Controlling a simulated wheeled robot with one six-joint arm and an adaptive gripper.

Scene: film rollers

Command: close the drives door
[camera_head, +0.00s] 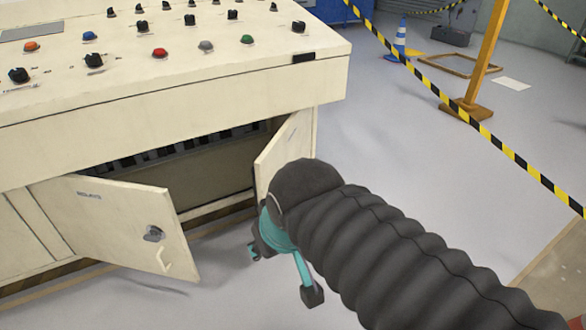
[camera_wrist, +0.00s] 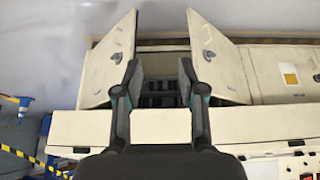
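A cream control console (camera_head: 180,105) has two cabinet doors standing open below its overhanging top. The left door (camera_head: 120,222) carries a small label, too small to read, a round latch and a handle. The right door (camera_head: 285,150) is partly hidden behind my arm. I cannot tell which is the drives door. The wrist view is upside down and shows the left door (camera_wrist: 222,65) on its right and the right door (camera_wrist: 108,60) on its left. My gripper (camera_head: 282,275) is in front of the opening, with its fingers (camera_wrist: 160,70) spread and nothing between them.
Knobs and coloured buttons cover the console top. A blue-white cone (camera_head: 400,40) stands behind the tape. Grey floor (camera_head: 380,130) lies clear between console and tape.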

